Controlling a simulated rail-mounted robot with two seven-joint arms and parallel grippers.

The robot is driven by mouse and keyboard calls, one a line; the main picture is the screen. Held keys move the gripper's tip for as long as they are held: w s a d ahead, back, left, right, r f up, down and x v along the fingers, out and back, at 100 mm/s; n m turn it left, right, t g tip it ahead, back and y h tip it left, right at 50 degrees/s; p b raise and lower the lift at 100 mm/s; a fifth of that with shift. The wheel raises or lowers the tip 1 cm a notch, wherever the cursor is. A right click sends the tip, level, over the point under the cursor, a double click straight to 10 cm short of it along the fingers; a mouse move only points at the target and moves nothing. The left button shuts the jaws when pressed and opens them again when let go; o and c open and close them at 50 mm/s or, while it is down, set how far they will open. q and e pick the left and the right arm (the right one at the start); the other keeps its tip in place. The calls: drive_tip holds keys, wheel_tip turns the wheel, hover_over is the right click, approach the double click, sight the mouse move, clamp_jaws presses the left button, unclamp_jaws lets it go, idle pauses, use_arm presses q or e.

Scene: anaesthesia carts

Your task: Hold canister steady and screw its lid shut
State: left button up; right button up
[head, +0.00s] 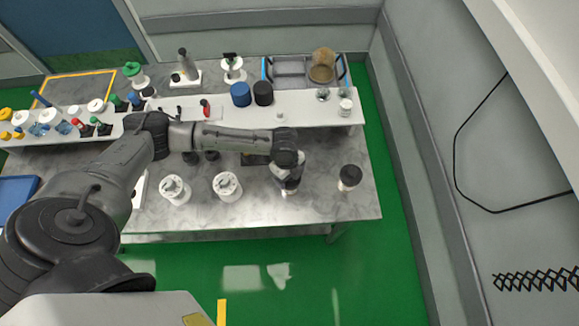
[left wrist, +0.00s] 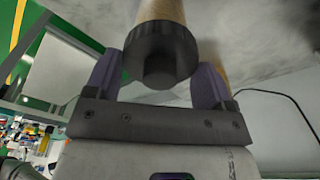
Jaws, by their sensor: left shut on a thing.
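My left gripper (head: 288,184) is low over the front right part of the grey table. In the left wrist view, its two purple-grey fingers (left wrist: 160,75) stand on either side of a canister with a black ribbed lid (left wrist: 160,55) and a tan body (left wrist: 161,10). The gripper is shut on this canister; whether the fingers press on the lid or the body behind it is hard to tell. In the head view, my gripper mostly hides the canister. My right gripper is not in view.
A dark-topped white jar (head: 349,178) stands to the right of my left gripper. Two white-topped jars (head: 227,186) (head: 175,190) stand to its left. Behind, a white raised shelf (head: 310,112) carries blue and black jars. The front right table corner is clear.

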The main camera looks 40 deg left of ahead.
use_arm(q)
drive_tip(key=shift+f, duration=0.15)
drive_tip(key=o, duration=0.9)
drive_tip(key=r, duration=0.4)
drive_tip(key=a+r, duration=0.1)
drive_tip(key=r, duration=0.8)
drive_tip(key=shift+a+r, duration=0.35)
